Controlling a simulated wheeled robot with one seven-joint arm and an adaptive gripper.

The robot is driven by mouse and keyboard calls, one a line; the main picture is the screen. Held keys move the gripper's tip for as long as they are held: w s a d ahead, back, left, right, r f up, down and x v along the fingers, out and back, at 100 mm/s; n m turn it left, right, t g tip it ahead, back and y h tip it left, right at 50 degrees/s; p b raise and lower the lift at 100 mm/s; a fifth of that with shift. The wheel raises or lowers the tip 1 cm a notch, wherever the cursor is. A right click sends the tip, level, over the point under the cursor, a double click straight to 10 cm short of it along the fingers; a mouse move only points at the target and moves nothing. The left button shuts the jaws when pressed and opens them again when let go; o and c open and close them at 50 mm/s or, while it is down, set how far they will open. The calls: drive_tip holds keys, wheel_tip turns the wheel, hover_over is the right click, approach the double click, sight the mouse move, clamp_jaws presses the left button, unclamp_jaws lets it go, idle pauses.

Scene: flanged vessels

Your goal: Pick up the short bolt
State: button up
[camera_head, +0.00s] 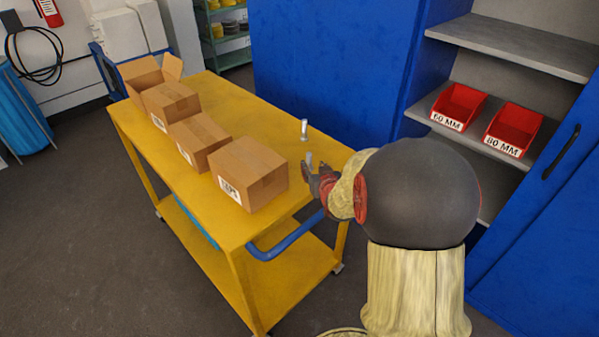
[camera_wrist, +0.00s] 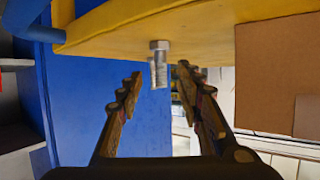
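Two grey metal bolts stand upright on the yellow cart top. One bolt (camera_head: 303,128) stands farther off, clear of my gripper. The nearer bolt (camera_head: 309,158) stands right at my gripper (camera_head: 312,172), its lower part hidden by the fingers. In the wrist view, where the scene appears upside down, a hex-headed bolt (camera_wrist: 159,60) shows between and just beyond the fingertips of my open gripper (camera_wrist: 159,75). The other bolt seems mostly hidden behind it. I see no contact between fingers and bolt. Which bolt is shorter is hard to tell.
Several cardboard boxes (camera_head: 249,173) stand along the cart (camera_head: 240,224), left of the bolts. A blue handle (camera_head: 287,237) sticks out at its near end. Red bins marked 60 MM (camera_head: 460,106) and 80 MM (camera_head: 513,129) sit on a grey shelf in the blue cabinet at right.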

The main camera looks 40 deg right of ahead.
sight(310, 162)
drive_tip(key=b+x, duration=0.2)
drive_tip(key=x, duration=0.5)
drive_tip(key=shift+w, duration=0.1)
drive_tip(key=shift+c, duration=0.6)
drive_tip(key=c, duration=0.7)
clamp_jaws()
